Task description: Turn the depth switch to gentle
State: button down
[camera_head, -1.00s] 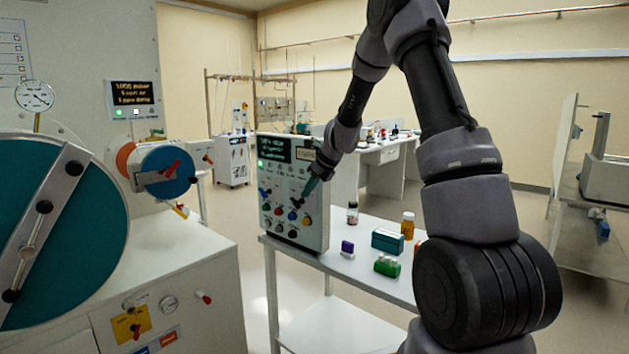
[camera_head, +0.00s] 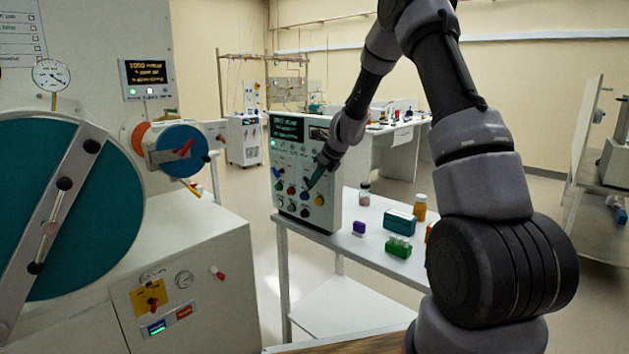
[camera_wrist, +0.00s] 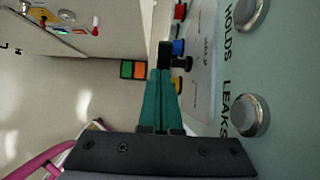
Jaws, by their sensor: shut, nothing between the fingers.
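A grey control box (camera_head: 330,207) with a small screen and rows of coloured knobs, buttons and switches stands on a white side table. The lettering by its controls is too small to read in the head view, so I cannot tell which one is the depth switch. My gripper (camera_head: 310,187) is shut and empty, its teal fingers pointing at the box's lower front. In the wrist view, my gripper (camera_wrist: 164,57) has dark tips close beside a black knob (camera_wrist: 182,64) and a blue button (camera_wrist: 178,47). I cannot tell whether they touch.
Two silvery round knobs (camera_wrist: 250,115) lie right of the fingers, near the words HOLDS and LEAKS. A green box (camera_head: 398,247), a teal box (camera_head: 399,221) and bottles stand on the table (camera_head: 355,255). A large white machine (camera_head: 215,260) with a teal disc fills the left.

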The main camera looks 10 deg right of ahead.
jog(key=shift+f, duration=1.25)
jog(key=shift+r, duration=0.1)
dwell(0.3)
